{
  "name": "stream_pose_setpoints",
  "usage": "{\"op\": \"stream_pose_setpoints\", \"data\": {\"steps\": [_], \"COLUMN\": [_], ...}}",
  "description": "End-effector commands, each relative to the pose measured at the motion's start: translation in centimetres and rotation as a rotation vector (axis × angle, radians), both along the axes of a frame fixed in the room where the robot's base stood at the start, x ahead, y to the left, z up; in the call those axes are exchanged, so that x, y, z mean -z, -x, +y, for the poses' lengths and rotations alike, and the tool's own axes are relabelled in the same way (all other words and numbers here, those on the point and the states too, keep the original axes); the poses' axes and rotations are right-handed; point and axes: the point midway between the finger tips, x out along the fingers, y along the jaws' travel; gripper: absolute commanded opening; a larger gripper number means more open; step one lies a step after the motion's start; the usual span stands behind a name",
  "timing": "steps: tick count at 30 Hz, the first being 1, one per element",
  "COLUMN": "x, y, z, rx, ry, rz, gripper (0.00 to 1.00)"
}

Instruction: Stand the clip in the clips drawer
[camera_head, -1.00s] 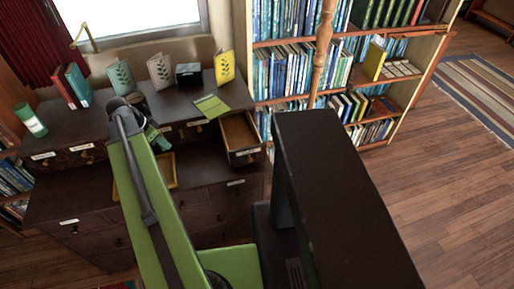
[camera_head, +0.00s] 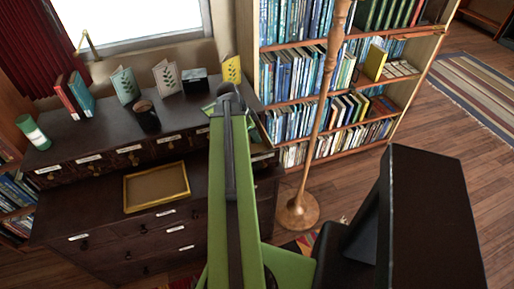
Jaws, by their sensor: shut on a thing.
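The dark end of my arm, with my gripper (camera_head: 229,97), is over the right end of the dark cabinet (camera_head: 70,150). The arm hides the fingers and whatever is between them, so the clip does not show. The open drawer (camera_head: 264,158) is at the cabinet's right end, mostly covered by my arm; only a piece shows right of it. Its label and inside cannot be made out. My gripper appears above or just behind this drawer; its height over it cannot be told.
On the cabinet top are a green cylinder (camera_head: 33,132), red and teal books (camera_head: 76,95), leaf-pattern cards (camera_head: 126,86), a dark cup (camera_head: 147,115) and a dark box (camera_head: 195,84). A yellow-rimmed tray (camera_head: 157,187) lies lower. A wooden pole stand (camera_head: 297,212) is close on the right.

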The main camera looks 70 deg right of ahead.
Motion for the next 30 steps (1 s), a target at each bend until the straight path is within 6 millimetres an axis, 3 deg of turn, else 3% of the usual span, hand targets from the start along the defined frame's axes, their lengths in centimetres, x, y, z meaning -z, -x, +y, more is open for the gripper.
{"op": "stream_pose_setpoints", "data": {"steps": [4, 7, 11, 18, 25, 30], "x": [-2.5, -2.6, -1.3, 3.8, 4.3, 7.2], "y": [0.0, 0.0, -0.2, -0.2, -0.2, -0.2], "z": [0.8, 1.0, 0.9, 0.9, 0.9, 0.9], "rx": [-0.006, -0.009, -0.011, -0.011, -0.011, -0.011], "ry": [0.000, 0.000, 0.000, 0.000, 0.000, 0.000], "rz": [0.000, 0.000, 0.000, 0.000, 0.000, 0.000], "gripper": [0.00, 0.00, 0.00, 0.00, 0.00, 0.00]}}
